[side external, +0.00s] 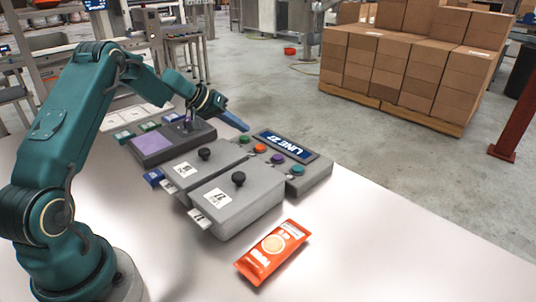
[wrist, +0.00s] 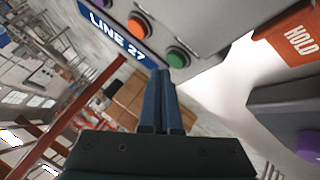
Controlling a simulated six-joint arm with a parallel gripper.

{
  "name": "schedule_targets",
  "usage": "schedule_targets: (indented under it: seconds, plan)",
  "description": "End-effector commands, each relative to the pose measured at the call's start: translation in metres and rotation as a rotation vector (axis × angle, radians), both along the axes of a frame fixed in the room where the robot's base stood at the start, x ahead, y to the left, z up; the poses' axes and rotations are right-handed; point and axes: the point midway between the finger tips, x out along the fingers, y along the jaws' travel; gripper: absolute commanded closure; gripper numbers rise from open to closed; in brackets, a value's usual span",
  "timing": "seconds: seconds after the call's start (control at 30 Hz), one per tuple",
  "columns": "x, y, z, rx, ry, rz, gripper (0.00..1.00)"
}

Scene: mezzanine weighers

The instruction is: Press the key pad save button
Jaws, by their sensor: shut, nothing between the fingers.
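A grey button box (side external: 310,178) with a blue "LINE 27" plate (side external: 285,145) stands at the right end of the device group. Green, orange (side external: 260,149), purple and teal buttons sit on it. I cannot tell which button is the key pad save button. My gripper (side external: 242,126) is shut and empty, raised near the far left end of the plate. In the wrist view its blue fingers (wrist: 160,78) appear beside a green button (wrist: 178,57) and an orange button (wrist: 140,25).
Two grey boxes with black knobs (side external: 204,154) (side external: 239,178) stand in front of the button box. An orange packet (side external: 272,250) lies on the table's near side. An orange "HOLD" piece (wrist: 290,36) shows in the wrist view. The table's right side (side external: 420,255) is clear.

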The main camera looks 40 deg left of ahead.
Motion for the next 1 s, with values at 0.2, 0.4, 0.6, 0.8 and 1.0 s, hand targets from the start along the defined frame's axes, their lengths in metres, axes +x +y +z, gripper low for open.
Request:
schedule_targets:
  seconds: [0.2, 0.4, 0.6, 0.8, 1.0]
  plan:
    - [0.0, 0.0, -0.003, 0.0, 0.001, -0.001, 1.0]
    - [0.0, 0.0, -0.009, -0.001, 0.001, 0.0, 1.0]
    - [0.0, 0.0, -0.009, 0.0, 0.0, 0.0, 1.0]
    - [0.0, 0.0, -0.009, 0.0, 0.0, 0.0, 1.0]
    - [0.0, 0.0, -0.011, 0.0, 0.0, 0.0, 1.0]
